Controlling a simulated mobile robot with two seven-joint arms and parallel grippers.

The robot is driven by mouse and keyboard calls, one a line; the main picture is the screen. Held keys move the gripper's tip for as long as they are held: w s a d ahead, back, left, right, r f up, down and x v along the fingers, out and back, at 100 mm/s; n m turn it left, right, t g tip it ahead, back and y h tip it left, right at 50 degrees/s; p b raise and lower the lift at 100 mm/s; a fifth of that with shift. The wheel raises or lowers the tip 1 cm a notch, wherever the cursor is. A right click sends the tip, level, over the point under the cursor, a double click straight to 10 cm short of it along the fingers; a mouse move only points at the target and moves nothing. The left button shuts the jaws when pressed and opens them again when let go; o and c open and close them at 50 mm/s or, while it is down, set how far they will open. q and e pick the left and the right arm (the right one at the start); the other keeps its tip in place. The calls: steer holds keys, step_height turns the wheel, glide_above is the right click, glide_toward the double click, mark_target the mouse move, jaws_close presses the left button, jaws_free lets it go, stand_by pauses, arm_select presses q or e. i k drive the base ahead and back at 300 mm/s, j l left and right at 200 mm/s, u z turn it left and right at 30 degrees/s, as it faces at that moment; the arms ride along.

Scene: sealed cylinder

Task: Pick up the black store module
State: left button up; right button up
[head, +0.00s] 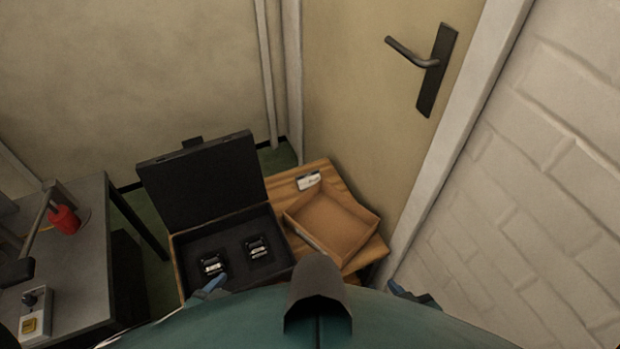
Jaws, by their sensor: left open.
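Two small black modules with pale markings sit in the dark lining of an open black case: one on the left (213,265) and one on the right (257,248). I cannot tell from their look which is the store module. My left gripper (211,286) shows only as a bluish tip at the case's front edge, just below the left module in the picture; it is open, and contact cannot be judged. My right gripper (413,294) shows as a blue and dark tip right of the wooden table. Its jaws are mostly hidden by my body.
The case's raised lid (203,182) stands behind the modules. A shallow brown tray (331,222) and a small white label (308,181) lie on the wooden table (290,181). A grey bench (85,270) with a red object (64,219) is at left. A door and brick wall bound the right.

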mark_target(257, 248)
steer(key=k+j+u, duration=0.2)
steer(key=k, duration=0.25)
steer(key=k+j+u, duration=0.15)
steer(key=k+j, duration=0.25)
steer(key=k, duration=0.05)
